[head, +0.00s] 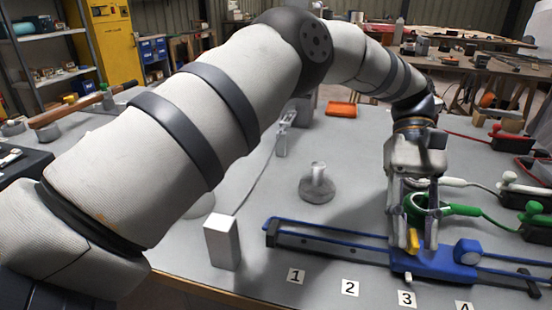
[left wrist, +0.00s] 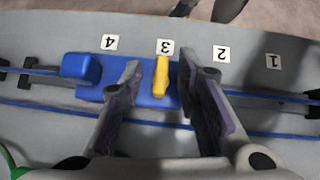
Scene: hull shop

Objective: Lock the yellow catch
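The yellow catch (head: 413,240) stands upright on a blue carriage (head: 447,265) near the label 3 (head: 406,298). The carriage rides on a long rail with blue edges (head: 330,242). My left gripper (head: 414,242) points down over the catch, open, with one finger on each side of it. In the left wrist view the catch (left wrist: 160,77) lies between the two spread fingers, with gaps on both sides, on the blue carriage (left wrist: 90,93). Whether the fingertips reach down to the carriage is not clear. My right gripper is not in view.
Labels 1 (head: 296,276), 2 (head: 349,287) and 4 line the front edge. A green ring-shaped clamp (head: 455,210) with a cable lies just behind my gripper. A grey block (head: 222,243) and a round metal piece (head: 317,185) stand to the left.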

